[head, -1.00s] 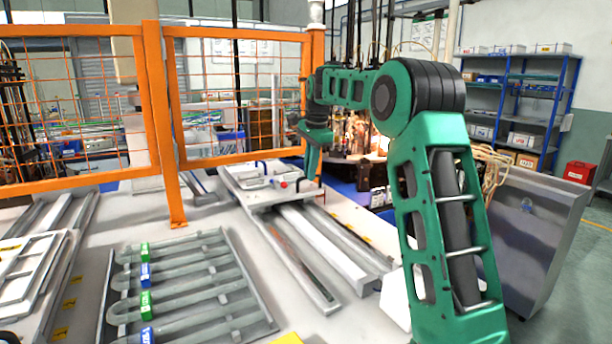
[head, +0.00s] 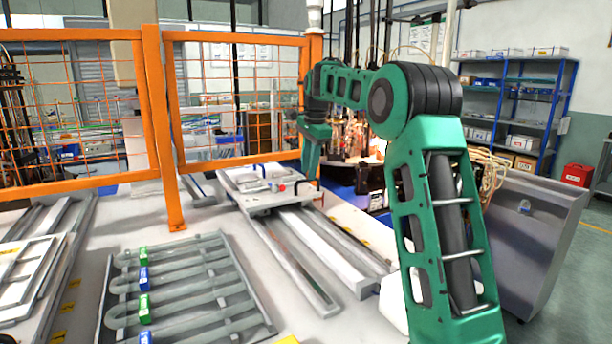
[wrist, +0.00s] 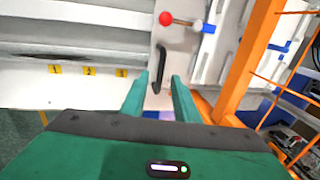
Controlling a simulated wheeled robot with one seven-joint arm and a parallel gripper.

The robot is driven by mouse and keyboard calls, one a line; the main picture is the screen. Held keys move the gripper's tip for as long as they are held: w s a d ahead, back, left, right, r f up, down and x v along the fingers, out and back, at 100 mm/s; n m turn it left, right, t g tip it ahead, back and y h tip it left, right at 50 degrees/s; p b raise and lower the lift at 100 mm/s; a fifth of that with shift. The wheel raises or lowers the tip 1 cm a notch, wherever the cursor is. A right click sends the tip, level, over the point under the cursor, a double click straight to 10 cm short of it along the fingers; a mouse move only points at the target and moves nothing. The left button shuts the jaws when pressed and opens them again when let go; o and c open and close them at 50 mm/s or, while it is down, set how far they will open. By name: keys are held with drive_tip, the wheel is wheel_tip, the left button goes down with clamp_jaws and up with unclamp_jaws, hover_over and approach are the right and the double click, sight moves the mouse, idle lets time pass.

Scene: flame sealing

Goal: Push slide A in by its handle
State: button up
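Slide A seems to be the pale plate (head: 262,199) on rails in the middle of the head view; no letter is legible. In the wrist view its plate (wrist: 142,35) carries a black bar handle (wrist: 161,66), a red knob (wrist: 166,18) on a rod and a blue part (wrist: 208,27). My gripper (wrist: 161,80) is open, its two green fingers apart. The near end of the handle appears between the fingertips; I cannot tell whether they touch it.
An orange mesh fence (head: 236,100) stands behind the slide, and its post (wrist: 248,62) is close on the right in the wrist view. A grey rack (head: 190,290) with green and blue clips lies front left. Long rails (head: 300,265) run toward the front.

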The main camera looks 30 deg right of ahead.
wheel_tip(320, 180, up, 8)
drive_tip(key=s, duration=0.1)
drive_tip(key=shift+s+r, duration=0.2)
drive_tip(key=shift+s, duration=0.05)
idle(0.4)
